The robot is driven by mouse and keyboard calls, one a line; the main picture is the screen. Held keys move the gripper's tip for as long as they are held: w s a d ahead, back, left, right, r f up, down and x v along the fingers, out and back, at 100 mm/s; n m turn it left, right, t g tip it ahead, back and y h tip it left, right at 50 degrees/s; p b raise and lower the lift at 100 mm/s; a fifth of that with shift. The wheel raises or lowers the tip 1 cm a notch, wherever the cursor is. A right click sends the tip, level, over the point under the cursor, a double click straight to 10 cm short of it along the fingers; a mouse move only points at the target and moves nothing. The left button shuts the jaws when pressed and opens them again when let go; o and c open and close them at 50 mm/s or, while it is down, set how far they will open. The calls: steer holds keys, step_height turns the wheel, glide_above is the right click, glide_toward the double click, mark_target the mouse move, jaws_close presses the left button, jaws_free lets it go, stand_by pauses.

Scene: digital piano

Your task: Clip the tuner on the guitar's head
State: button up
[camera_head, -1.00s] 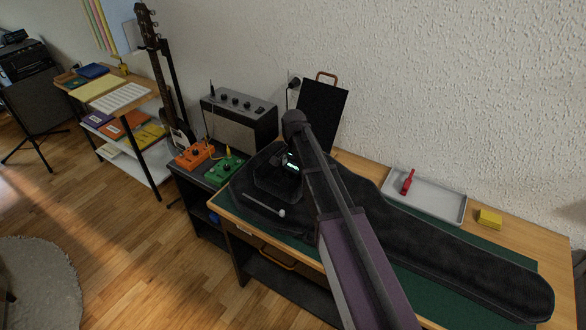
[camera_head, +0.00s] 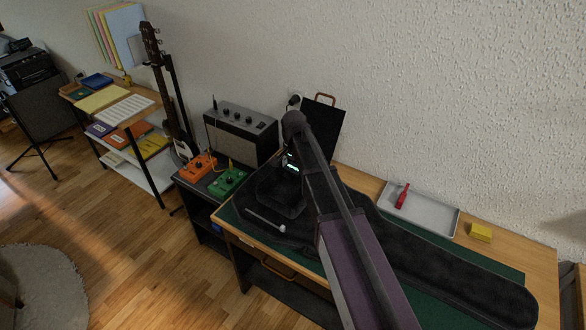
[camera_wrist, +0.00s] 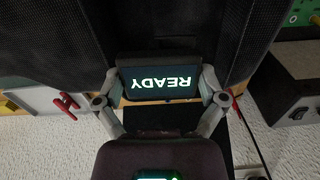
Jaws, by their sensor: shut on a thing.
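The tuner (camera_wrist: 160,80) is a small dark block whose lit screen reads READY, upside down in the wrist view. My gripper (camera_wrist: 160,86) is shut on it, one finger on each side. In the head view my arm largely hides the gripper, and a small greenish light (camera_head: 292,167) shows beside it over the black case. The guitar stands upright at the left, with its dark head (camera_head: 150,38) at the top, well away from my gripper. The guitar's body (camera_head: 185,150) is partly hidden behind the pedals.
A long black case (camera_head: 450,262) covers much of the table, with a grey rod (camera_head: 265,220) on it. An amplifier (camera_head: 240,132), orange pedal (camera_head: 198,166) and green pedal (camera_head: 227,181) stand between table and guitar. A grey tray (camera_head: 428,216) and yellow block (camera_head: 481,232) lie right.

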steer(key=shift+r+p, duration=0.9)
steer(key=shift+r, duration=0.35)
steer(key=shift+d, duration=0.1)
